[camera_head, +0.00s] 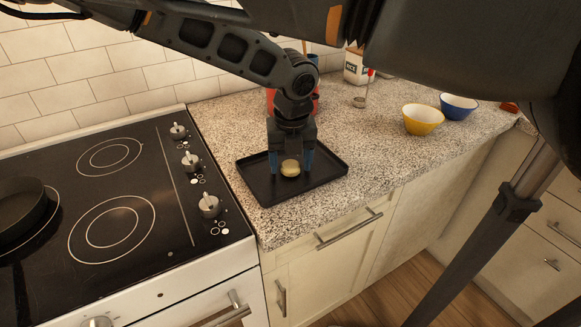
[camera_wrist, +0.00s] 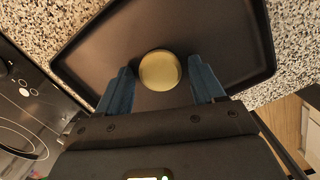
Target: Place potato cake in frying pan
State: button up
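The potato cake (camera_head: 290,168) is a small round yellowish disc lying on a black tray (camera_head: 325,172) on the counter. It also shows in the wrist view (camera_wrist: 160,70), just ahead of and between the fingertips. My gripper (camera_head: 291,170) is over the tray, pointing down, with its blue fingers apart on either side of the cake. In the wrist view my gripper (camera_wrist: 160,88) is open, with gaps between both fingers and the cake. The frying pan (camera_head: 20,208) is dark and sits on the stove at the far left, partly cut off by the picture edge.
The black stove (camera_head: 150,170) with several knobs lies left of the tray. A yellow bowl (camera_head: 423,120) and a blue bowl (camera_head: 459,106) stand to the right. A red pot (camera_head: 271,101) and a white package (camera_head: 355,68) are behind my arm. The counter right of the tray is clear.

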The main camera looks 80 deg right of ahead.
jog(key=c, duration=1)
jog(key=shift+o, duration=0.2)
jog(key=shift+r, duration=0.1)
